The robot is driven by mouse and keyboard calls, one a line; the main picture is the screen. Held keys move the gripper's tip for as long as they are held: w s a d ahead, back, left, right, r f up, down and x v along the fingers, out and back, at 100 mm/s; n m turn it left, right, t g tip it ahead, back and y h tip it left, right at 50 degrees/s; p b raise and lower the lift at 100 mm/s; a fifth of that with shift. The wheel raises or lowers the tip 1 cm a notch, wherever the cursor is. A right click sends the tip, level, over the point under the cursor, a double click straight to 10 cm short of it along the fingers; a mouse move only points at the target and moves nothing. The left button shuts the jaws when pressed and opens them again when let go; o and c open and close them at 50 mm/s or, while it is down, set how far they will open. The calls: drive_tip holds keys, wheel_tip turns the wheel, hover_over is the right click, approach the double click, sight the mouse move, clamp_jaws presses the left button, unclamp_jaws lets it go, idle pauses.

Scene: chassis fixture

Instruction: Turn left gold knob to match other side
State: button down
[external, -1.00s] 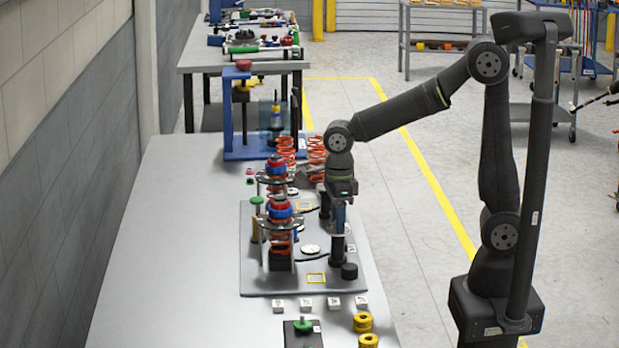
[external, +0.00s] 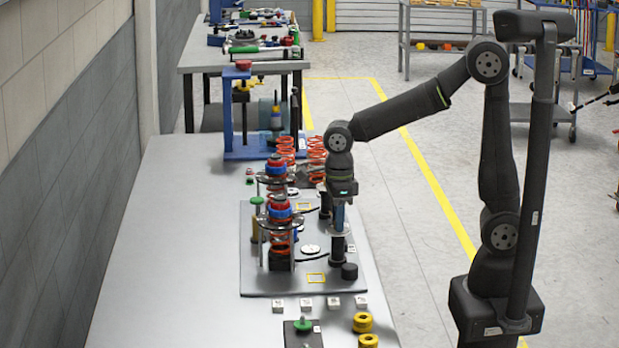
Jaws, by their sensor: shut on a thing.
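My gripper (external: 339,226) points down over the right side of the grey fixture plate (external: 262,283). It is shut on a small part at the top of a short black post (external: 338,250). The fingers hide most of this part, and I cannot tell its colour. On the plate's left side stands a gold cylinder (external: 255,231) below a green knob (external: 257,200). Beside it are two upright orange spring struts with red and blue tops, a front one (external: 280,212) and a rear one (external: 276,168). No gold knob shows clearly at my fingertips.
A low black cylinder (external: 349,271) stands at the plate's front right. Several small white blocks (external: 306,304), two yellow rings (external: 362,322) and a green knob on a black base (external: 303,326) lie in front. A blue press frame (external: 232,145) stands behind. The table's left side is clear.

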drive_tip(key=n, duration=0.7)
drive_tip(key=shift+n, duration=0.3)
drive_tip(key=n, duration=0.7)
idle(0.3)
drive_tip(key=c, duration=1.4)
unclamp_jaws()
drive_tip(key=shift+r, duration=3.5)
